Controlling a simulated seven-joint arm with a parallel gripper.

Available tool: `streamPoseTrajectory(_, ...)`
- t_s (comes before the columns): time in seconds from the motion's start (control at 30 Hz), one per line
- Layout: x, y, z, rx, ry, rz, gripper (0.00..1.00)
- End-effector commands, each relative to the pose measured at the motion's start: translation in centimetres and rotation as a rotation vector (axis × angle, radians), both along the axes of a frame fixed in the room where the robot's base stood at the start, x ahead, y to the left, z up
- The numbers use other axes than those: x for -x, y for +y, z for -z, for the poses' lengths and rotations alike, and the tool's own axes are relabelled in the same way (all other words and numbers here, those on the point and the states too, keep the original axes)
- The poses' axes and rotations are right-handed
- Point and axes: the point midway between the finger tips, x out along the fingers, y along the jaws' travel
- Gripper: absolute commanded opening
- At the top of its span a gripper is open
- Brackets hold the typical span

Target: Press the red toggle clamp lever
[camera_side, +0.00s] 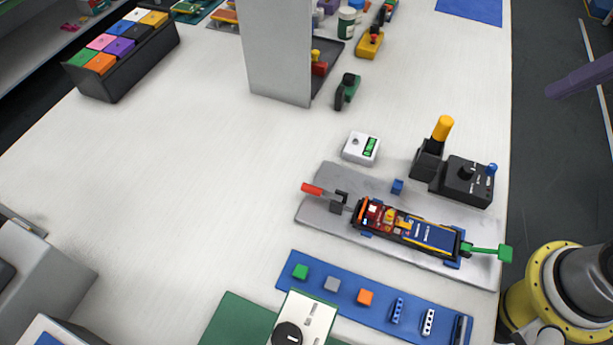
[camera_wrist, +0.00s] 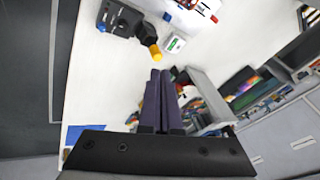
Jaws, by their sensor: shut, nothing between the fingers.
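The red toggle clamp lever (camera_side: 312,189) sticks out from the left end of the grey base plate (camera_side: 470,270). Its dark clamp body (camera_side: 339,202) stands beside a blue-and-orange pouch cell assembly (camera_side: 430,235). A second lever, green (camera_side: 490,251), is at the plate's right end. The red lever tip also shows at the top of the wrist view (camera_wrist: 214,19). My gripper (camera_side: 550,91) is at the right edge of the side view, off the table and far from the red lever. Its purple fingers (camera_wrist: 161,72) are together and empty.
A black box with a blue knob (camera_side: 465,182), a yellow-handled tool in a black holder (camera_side: 442,130) and a white meter (camera_side: 361,148) stand behind the plate. A blue strip with small blocks (camera_side: 345,303) lies in front. The table's left middle is clear.

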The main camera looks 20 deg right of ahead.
Motion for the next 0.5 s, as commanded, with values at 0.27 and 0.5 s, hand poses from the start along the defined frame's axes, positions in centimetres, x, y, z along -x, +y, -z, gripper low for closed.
streamPoseTrajectory(0.27, -6.9, 4.5, -1.4, -0.189, 0.170, 0.067, 0.00)
streamPoseTrajectory(0.5, -12.5, 8.5, -0.2, -0.308, 0.326, 0.108, 0.00)
